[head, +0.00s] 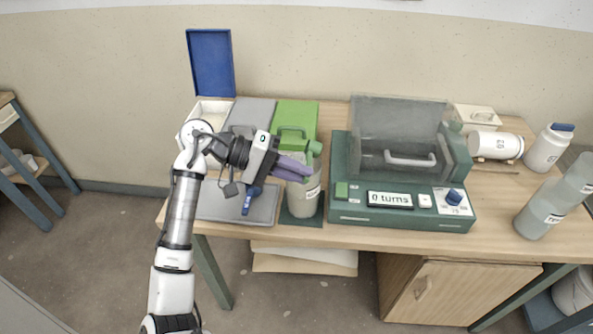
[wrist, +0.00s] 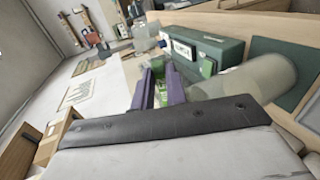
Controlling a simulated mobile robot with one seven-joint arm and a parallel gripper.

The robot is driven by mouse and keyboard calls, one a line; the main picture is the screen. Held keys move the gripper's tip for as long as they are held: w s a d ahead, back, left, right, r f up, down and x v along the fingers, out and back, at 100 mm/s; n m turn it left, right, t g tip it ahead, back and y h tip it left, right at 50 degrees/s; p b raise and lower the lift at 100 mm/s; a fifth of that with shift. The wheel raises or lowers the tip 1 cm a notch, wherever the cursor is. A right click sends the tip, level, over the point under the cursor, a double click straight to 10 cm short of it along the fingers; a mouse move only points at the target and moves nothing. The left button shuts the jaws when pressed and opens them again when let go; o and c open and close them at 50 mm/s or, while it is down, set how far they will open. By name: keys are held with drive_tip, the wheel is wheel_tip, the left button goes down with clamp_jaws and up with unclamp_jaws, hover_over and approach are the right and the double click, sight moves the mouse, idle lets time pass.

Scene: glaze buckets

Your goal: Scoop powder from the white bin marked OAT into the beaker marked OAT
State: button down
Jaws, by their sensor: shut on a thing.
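A white bin (head: 213,104) with its blue lid (head: 211,63) raised stands at the back left of the table; pale powder shows inside, partly hidden by my arm. A cloudy beaker (head: 303,201) with a small white label, too small to read, stands on a dark green mat in front of the green bin. It also shows in the wrist view (wrist: 247,80), right of my fingers. My gripper (head: 296,168), with purple fingers, is at the beaker's upper part, shut on a green-handled tool (head: 314,149), probably a scoop. Its bowl is hidden; I cannot tell what it carries.
A green box-shaped device (head: 402,212) with a clear hood stands right of the beaker. A blue-handled tool (head: 250,200) lies on a grey mat (head: 215,205). Bottles (head: 540,215) stand at the right.

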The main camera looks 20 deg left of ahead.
idle(0.3)
wheel_tip(320, 180, up, 5)
drive_tip(key=g+y+p, duration=0.1)
drive_tip(key=y, duration=0.3)
drive_tip(key=g+y+p, duration=0.1)
drive_tip(key=y, duration=0.4)
drive_tip(key=g+y+p, duration=0.1)
drive_tip(key=y+p, duration=0.1)
drive_tip(key=y, duration=0.2)
drive_tip(key=shift+g, duration=0.4)
drive_tip(key=shift+a, duration=0.1)
